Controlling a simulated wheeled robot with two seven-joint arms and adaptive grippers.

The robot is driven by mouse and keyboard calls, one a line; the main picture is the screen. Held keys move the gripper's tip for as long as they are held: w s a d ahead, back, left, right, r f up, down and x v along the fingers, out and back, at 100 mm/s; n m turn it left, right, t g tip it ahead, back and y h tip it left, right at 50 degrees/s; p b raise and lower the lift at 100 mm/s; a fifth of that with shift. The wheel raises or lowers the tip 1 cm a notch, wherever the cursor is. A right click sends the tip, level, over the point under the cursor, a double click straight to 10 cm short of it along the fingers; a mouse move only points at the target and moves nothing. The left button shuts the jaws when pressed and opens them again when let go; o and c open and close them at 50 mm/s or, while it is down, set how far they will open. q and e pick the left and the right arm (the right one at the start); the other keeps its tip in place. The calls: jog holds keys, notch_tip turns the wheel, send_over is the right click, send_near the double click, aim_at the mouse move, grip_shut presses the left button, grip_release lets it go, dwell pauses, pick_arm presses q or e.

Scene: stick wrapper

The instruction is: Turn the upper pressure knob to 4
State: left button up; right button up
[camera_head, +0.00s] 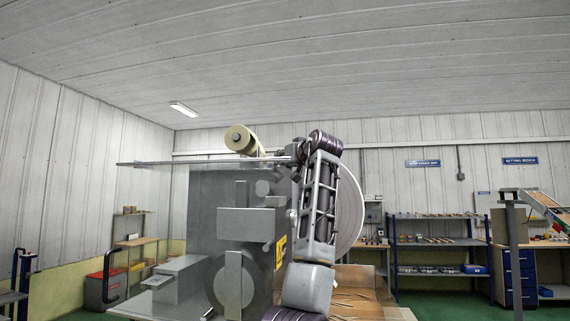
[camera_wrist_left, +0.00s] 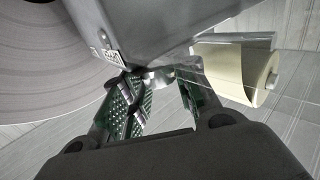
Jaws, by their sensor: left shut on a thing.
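The grey wrapping machine (camera_head: 252,224) stands in the middle of the head view. My left arm rises in front of it and hides part of its right side. In the left wrist view my left gripper (camera_wrist_left: 158,82) has its two green-padded fingers around a small metallic knob (camera_wrist_left: 160,74) at the edge of a grey housing (camera_wrist_left: 135,25). The gripper is shut on this knob. A small label plate (camera_wrist_left: 105,51) sits on the housing beside it. The knob's setting cannot be read, and the fingers cover much of it. My right gripper is in neither view.
A cream film roll (camera_head: 241,139) sits on top of the machine, and it shows close to the gripper in the wrist view (camera_wrist_left: 240,72). A large pale disc (camera_head: 349,205) stands just right of my arm. A thin flat plate (camera_head: 190,163) juts out left at the top.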

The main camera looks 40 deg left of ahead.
pick_arm(q)
jog(key=o, duration=1)
jog(key=shift+v, duration=6.05)
jog(key=shift+w, duration=0.1)
